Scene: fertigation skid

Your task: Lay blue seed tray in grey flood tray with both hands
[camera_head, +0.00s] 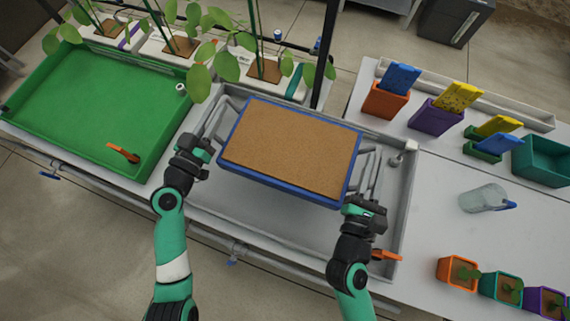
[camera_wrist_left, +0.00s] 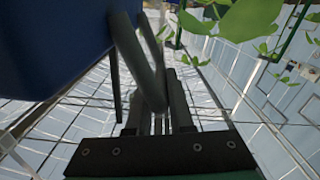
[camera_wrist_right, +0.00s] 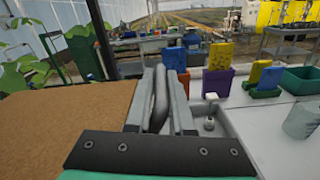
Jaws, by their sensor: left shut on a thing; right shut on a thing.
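The blue seed tray (camera_head: 282,189), filled flat with brown soil (camera_head: 290,145), is over the grey flood tray (camera_head: 270,226) in the head view. It looks raised above the flood tray's floor. My left gripper (camera_head: 218,115) is shut on the grey handle at its left end; the blue wall (camera_wrist_left: 50,45) shows in the left wrist view. My right gripper (camera_head: 373,165) is shut on the handle at its right end; a bent grey bar (camera_wrist_right: 158,98) lies between its fingers in the right wrist view. The seed tray hides much of the flood tray's floor.
A green tray (camera_head: 95,95) with an orange valve (camera_head: 123,153) lies left. Potted plants (camera_head: 265,68) stand behind. Another orange valve (camera_head: 385,255) is at the flood tray's front right. Coloured pots (camera_head: 385,98), a clear jug (camera_head: 483,198) and seedling pots (camera_head: 457,270) stand right.

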